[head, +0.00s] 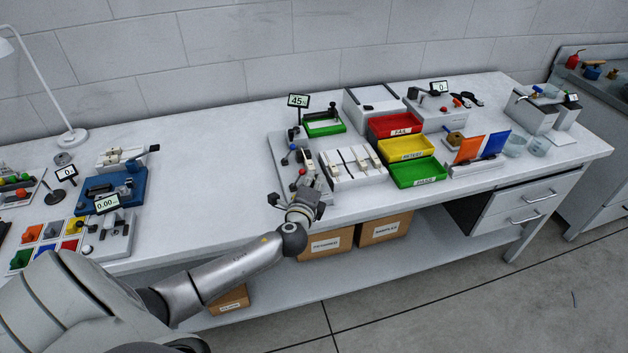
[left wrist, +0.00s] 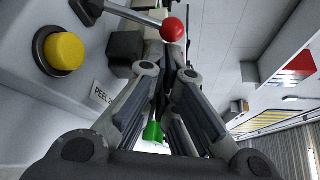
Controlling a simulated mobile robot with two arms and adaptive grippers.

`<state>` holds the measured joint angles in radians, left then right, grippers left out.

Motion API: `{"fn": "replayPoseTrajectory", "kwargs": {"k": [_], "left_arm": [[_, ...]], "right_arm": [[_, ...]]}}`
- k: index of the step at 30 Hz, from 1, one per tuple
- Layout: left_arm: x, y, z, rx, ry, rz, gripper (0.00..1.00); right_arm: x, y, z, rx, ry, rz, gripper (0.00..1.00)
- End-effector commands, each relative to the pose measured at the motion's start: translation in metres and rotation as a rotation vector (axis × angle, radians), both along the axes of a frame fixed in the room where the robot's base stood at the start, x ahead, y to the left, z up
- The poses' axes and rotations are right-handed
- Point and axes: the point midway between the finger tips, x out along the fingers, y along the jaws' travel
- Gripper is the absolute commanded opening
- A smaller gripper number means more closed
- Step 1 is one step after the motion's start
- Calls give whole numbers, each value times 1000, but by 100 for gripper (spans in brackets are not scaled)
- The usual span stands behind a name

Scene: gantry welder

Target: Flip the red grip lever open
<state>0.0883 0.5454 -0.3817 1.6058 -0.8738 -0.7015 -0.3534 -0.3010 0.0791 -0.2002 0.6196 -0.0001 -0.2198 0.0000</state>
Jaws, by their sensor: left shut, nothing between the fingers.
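A lever with a round red knob (left wrist: 173,29) on a metal rod shows at the top of the left wrist view, on a pale grey panel. In the head view a small red knob (head: 302,171) shows on the grey fixture (head: 281,160), but it is too small to tell its exact pose. My left gripper (head: 305,203) is at the front edge of this fixture, over the bench edge. In the left wrist view its fingers (left wrist: 166,58) are together and empty, with the tips close to the red knob; whether they touch it I cannot tell. My right gripper is not in view.
A yellow button (left wrist: 63,52) and a dark block (left wrist: 124,50) sit on the panel near the lever. A white slotted box (head: 352,168) and a red bin (head: 395,125) stand right of the fixture. Bare bench top (head: 205,165) lies to its left.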

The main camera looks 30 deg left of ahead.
Motion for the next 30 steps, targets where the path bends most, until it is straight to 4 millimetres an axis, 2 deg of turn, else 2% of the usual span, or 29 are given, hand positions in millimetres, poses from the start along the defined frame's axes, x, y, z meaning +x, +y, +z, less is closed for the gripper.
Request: {"fn": "replayPoseTrajectory", "kwargs": {"k": [8, 30], "left_arm": [[0, 0, -1, -6, -5, 0, 0], [-5, 3, 4, -89, -104, 1, 0]], "right_arm": [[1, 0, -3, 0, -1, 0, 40], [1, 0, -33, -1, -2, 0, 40]]}}
